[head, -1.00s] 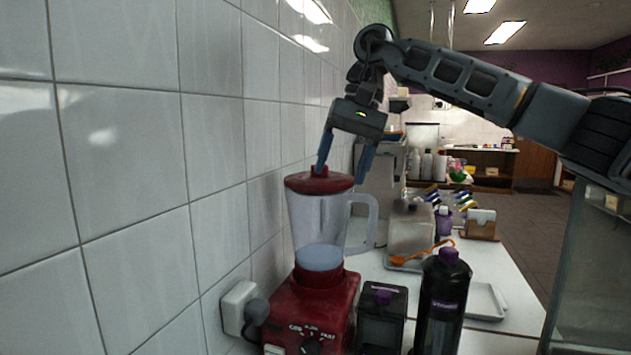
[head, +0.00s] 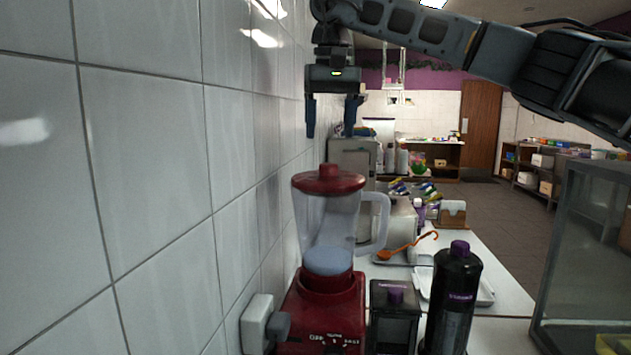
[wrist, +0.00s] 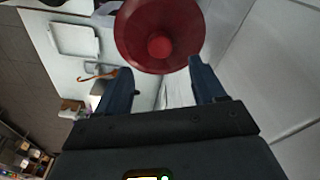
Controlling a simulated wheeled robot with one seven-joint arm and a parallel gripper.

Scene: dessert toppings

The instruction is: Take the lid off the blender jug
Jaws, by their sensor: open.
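The blender jug (head: 325,222) is clear with a handle on its right and stands upright on a red blender base (head: 322,318). Its red lid (head: 328,179) with a round knob sits on the jug's top. The lid also shows from above in the wrist view (wrist: 160,36), just beyond the fingertips. Some pale blue content (head: 328,261) is in the jug's bottom. My gripper (head: 332,132) is open and empty above the lid, fingers pointing down, with a gap to the knob. In the wrist view my gripper (wrist: 160,75) has nothing between its blue fingers.
A tiled wall (head: 150,180) stands close on the left. A dark bottle with a purple cap (head: 454,300) and a black container with a purple knob (head: 394,315) stand right of the base.

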